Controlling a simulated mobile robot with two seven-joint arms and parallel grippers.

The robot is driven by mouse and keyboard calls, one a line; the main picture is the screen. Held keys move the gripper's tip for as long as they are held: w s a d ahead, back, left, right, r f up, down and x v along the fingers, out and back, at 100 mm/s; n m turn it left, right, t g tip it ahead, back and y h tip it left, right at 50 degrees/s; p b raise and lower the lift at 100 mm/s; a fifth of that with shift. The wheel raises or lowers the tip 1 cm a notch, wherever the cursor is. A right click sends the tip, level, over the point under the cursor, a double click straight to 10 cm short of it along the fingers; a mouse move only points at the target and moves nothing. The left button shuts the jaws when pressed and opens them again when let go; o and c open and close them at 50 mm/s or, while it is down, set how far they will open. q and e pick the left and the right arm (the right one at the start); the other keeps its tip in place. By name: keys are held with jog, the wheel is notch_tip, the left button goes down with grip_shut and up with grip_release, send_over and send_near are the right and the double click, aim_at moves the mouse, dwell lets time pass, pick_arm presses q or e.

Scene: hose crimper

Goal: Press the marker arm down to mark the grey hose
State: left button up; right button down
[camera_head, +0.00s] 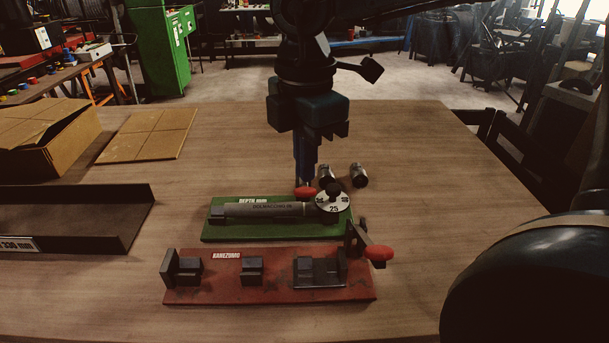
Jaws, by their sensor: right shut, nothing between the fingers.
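The grey hose (262,210) lies lengthwise in the fixture with the green base (222,233). A round white dial marked 25 (334,208) with a black knob stands at its right end. A red knob (306,194), seemingly the marker arm's end, shows just behind the hose; the rest of that arm is hidden. My right gripper (306,184) comes down from above, shut and empty, with its fingertips at the red knob. I cannot tell whether they touch it. My left gripper is out of view.
In front stands a red-based fixture (220,293) with dark blocks and a red-knobbed lever (379,254). Metal fittings (358,175) stand behind the green base. A dark tray (140,215) and a cardboard box (45,140) are at left. The table's right side (440,190) is clear.

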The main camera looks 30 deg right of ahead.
pick_arm(q)
jog(key=p, duration=0.1)
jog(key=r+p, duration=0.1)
jog(key=p, duration=0.1)
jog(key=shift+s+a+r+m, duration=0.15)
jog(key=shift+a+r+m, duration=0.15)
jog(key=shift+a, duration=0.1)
pick_arm(e)
notch_tip(320, 180, up, 7)
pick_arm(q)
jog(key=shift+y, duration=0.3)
pick_arm(e)
jog(key=shift+f, duration=0.1)
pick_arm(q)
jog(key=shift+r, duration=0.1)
